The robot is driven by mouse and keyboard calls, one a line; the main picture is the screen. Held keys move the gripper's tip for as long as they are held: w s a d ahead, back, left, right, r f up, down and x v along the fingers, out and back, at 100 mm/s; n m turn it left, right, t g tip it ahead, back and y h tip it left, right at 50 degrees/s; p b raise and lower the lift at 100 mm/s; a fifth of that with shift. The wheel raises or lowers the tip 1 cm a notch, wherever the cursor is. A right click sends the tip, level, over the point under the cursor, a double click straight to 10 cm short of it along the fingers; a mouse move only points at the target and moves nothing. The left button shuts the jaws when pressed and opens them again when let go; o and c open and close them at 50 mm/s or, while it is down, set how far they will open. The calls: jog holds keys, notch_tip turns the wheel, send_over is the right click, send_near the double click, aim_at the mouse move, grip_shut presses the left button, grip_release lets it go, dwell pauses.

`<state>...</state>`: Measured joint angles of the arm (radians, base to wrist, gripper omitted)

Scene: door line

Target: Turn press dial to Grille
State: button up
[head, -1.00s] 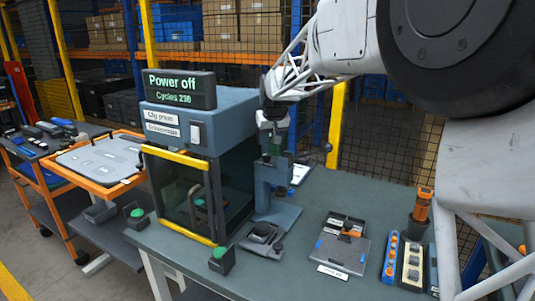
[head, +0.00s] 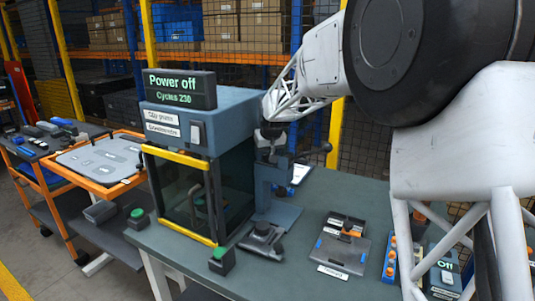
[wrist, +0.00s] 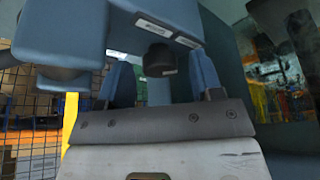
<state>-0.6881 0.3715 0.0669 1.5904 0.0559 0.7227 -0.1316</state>
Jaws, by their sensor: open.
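The press (head: 225,110) is a blue-grey cabinet with a dark glass front; its display (head: 180,90) reads "Power off, Cycles 230". In the wrist view a round black knob (wrist: 158,60), which looks like the dial, sticks out below a blue-grey body. Two pale labels (wrist: 152,29) sit by it; their words are too small to read. My gripper (wrist: 162,72) is open, with one blue finger on each side of the knob; I cannot tell whether either touches it. In the head view my gripper (head: 271,133) is at the press's right side, and the dial cannot be made out.
A blue-grey upright stand (head: 274,190) is right of the press. A green-button box (head: 221,261) and a grey tray (head: 341,245) lie on the bench (head: 310,215). An orange-rimmed cart (head: 88,160) stands left. Mesh fencing is behind. My arm covers the right side.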

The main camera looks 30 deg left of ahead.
jog(key=c, duration=0.9)
jog(key=shift+n, duration=0.5)
jog(key=n, duration=0.2)
jog(key=n+g+y, duration=0.1)
jog(key=shift+w+r+n+g, duration=0.1)
jog(key=shift+n+g, duration=0.2)
jog(key=shift+n, duration=0.1)
jog(key=shift+n+g, duration=0.8)
jog(key=shift+n, duration=1.2)
jog(key=o, duration=0.9)
